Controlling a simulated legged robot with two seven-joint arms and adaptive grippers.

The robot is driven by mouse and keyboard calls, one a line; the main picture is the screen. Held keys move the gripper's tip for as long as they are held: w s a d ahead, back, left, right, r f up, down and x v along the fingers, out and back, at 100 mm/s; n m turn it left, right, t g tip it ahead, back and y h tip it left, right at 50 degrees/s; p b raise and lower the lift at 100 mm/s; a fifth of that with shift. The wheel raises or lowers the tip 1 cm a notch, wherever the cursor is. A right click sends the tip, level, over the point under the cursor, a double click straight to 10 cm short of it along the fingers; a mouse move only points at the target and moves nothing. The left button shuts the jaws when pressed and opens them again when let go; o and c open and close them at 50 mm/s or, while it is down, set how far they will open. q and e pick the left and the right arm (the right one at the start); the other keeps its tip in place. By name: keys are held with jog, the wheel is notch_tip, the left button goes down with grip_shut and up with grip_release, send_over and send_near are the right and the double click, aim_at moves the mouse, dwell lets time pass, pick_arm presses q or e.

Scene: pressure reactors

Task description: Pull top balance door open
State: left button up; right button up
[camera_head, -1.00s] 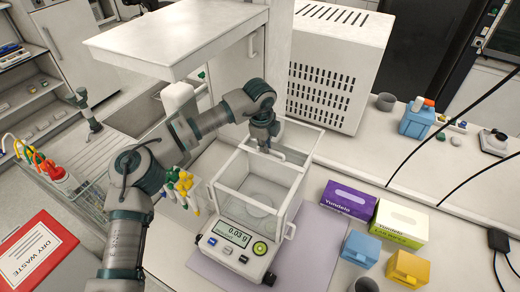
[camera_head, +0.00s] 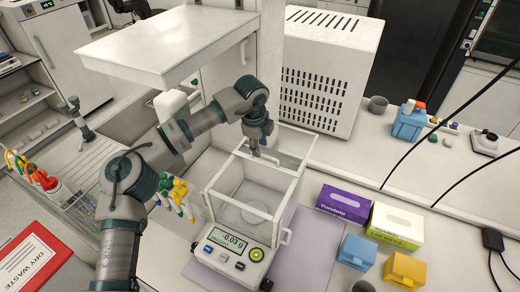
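The balance (camera_head: 233,258) stands on the bench in the middle, with a white-framed clear glass chamber (camera_head: 245,213). Its display (camera_head: 227,242) reads -0.03 g. The top door's pale handle (camera_head: 289,160) shows near the back of the chamber top. The glass is clear, so I cannot tell how far the top door is open. My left gripper (camera_head: 256,152) points down at the back part of the chamber top, close to the handle. Its fingers are small and look close together; whether they touch or grip the handle is not clear. My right gripper is not in view.
A shelf (camera_head: 168,45) overhangs behind my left arm. A white vented box (camera_head: 325,75) stands behind the balance. Purple (camera_head: 346,202) and green-white (camera_head: 396,225) boxes lie to its right. Coloured-cap tubes (camera_head: 179,195) stand close to its left. A red dry-waste box (camera_head: 35,260) is front left.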

pick_arm(q)
notch_tip(320, 180, up, 9)
jog(key=s, duration=0.1)
jog(key=shift+s+a, duration=0.3)
jog(key=shift+s, duration=0.05)
